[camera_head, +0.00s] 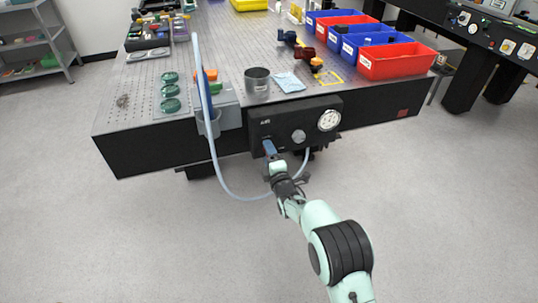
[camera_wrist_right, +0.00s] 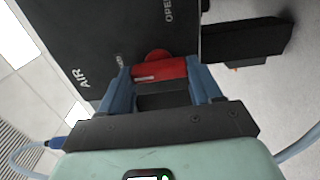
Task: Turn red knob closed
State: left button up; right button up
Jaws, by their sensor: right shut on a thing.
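The red knob (camera_wrist_right: 160,70) shows in the right wrist view as a red bar with a pale line on it, on a black panel marked AIR and OPEN. My right gripper (camera_wrist_right: 158,82) has its two blue fingers on either side of the knob and is shut on it. In the head view my right gripper (camera_head: 270,149) reaches the lower left of the black control box (camera_head: 262,120) on the table's front edge, and it hides the red knob there. My left gripper is in neither view.
A gauge (camera_head: 329,120) and a grey knob (camera_head: 298,136) are on the box. A pale hose (camera_head: 214,165) loops below it, close to my gripper. A metal cup (camera_head: 257,84) and a red bin (camera_head: 397,61) stand on the perforated table. The floor in front is clear.

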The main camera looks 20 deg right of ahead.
jog(key=o, duration=1.1)
jog(key=shift+c, duration=0.2)
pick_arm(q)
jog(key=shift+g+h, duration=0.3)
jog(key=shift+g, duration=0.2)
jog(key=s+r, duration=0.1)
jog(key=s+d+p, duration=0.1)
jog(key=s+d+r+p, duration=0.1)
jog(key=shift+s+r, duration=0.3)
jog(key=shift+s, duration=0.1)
pick_arm(e)
jog(key=s, duration=1.3)
jog(key=shift+s+d, duration=0.2)
jog(key=shift+d, duration=0.05)
